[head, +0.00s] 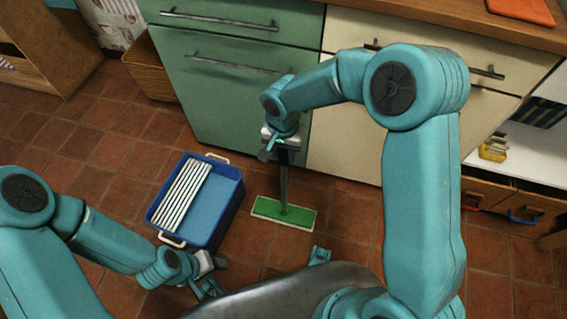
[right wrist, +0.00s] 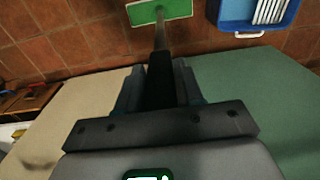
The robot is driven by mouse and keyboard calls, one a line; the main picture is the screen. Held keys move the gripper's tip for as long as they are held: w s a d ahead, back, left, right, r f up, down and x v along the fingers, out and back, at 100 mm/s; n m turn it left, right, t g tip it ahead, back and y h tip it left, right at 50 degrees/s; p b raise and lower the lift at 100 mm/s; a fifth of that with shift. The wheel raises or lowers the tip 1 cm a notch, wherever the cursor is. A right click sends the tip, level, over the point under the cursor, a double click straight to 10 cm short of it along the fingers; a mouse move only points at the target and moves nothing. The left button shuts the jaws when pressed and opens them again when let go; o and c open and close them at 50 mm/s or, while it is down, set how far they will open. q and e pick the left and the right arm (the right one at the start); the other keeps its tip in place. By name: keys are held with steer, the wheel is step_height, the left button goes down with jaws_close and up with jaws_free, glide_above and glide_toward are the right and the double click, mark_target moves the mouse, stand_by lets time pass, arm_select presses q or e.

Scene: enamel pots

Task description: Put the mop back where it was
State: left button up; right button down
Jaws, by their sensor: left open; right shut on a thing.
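The mop has a flat green head (head: 284,213) and a dark handle (head: 283,180) that rises from it. My right gripper (head: 282,147) is shut on the handle in front of the cabinets. In the right wrist view the handle runs out from between the fingers (right wrist: 159,80) to the green head (right wrist: 160,11). The head lies flat at floor level; I cannot tell whether it touches the tiles. My left gripper (head: 210,287) is open and empty at the lower left, below the blue bucket.
A blue bucket (head: 231,213) with pale blue water and a white ridged rack (head: 183,196) stands left of the mop head. Green drawers (head: 225,85) and cream cabinets (head: 345,145) stand behind. A wicker basket (head: 150,68) is at the back left. Tiled floor is clear right of the mop head.

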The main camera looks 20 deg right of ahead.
mark_target(283, 163)
step_height(283, 163, down, 5)
steer(key=shift+r+b, duration=0.1)
steer(key=shift+b, duration=0.6)
steer(key=shift+r, duration=0.15)
steer(key=shift+f, duration=0.25)
steer(key=c, duration=0.7)
jaws_free()
steer(key=shift+r, duration=0.1)
steer(key=shift+c, duration=0.2)
